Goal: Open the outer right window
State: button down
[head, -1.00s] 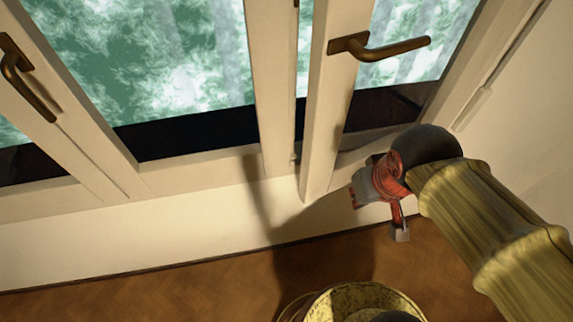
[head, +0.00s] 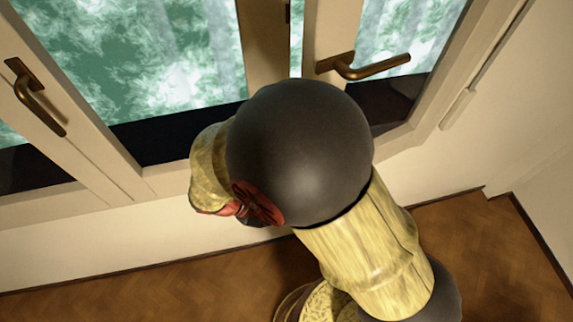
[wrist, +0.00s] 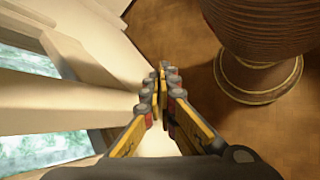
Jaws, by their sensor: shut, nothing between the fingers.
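The outer right window (head: 400,38) is a pale sash with a bronze lever handle (head: 372,67), at upper right in the head view. It stands ajar; a narrow strip of outdoors shows between its left edge and the middle post (head: 266,40). My arm hides its lower part. In the wrist view my gripper (wrist: 162,84) is shut and empty, with pale window framing (wrist: 70,105) to its left. I cannot tell which frame member that is, or whether the fingers touch it. In the head view my arm hides the fingertips.
A second bronze handle (head: 36,97) is on the closed window at left. The wall (head: 110,240) below the windows is bare. Parquet floor (head: 450,240) is clear to the right, toward the room corner.

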jog(key=w+a+r+m+t+h+p, duration=0.2)
jog(key=w+a+t, duration=0.8)
jog(key=a+t, duration=0.2)
jog(key=d+x, duration=0.1)
jog(key=x, duration=0.9)
jog(key=shift+h, duration=0.3)
jog(key=s, duration=0.1)
jog(key=s+d, duration=0.1)
jog(key=s, duration=0.2)
jog(key=shift+d+p, duration=0.25)
jog(key=shift+p, duration=0.05)
